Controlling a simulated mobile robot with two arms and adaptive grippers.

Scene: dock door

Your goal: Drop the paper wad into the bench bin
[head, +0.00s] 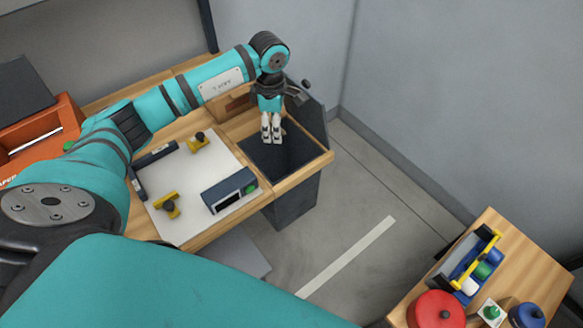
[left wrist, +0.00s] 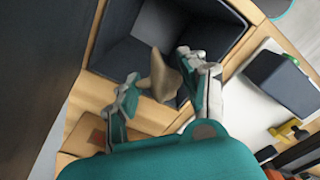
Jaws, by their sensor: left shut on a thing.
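The paper wad (left wrist: 164,76) is a crumpled beige lump between the fingertips of my left gripper (left wrist: 159,68) in the left wrist view. The gripper is shut on it. In the head view my left gripper (head: 271,135) points down over the opening of the bench bin, and the wad cannot be made out there. The bench bin (head: 293,204) is a dark grey box set into the right end of the wooden bench. Its dark inner walls (left wrist: 205,30) show behind the wad in the left wrist view. My right gripper is not in view.
A white mat (head: 190,208) on the bench holds a dark boxy device (head: 229,191) and yellow clamps (head: 198,142). An orange box (head: 35,140) stands at the left. A second wooden table (head: 520,265) at the lower right holds a toolbox (head: 467,264) and a red round lid (head: 436,311).

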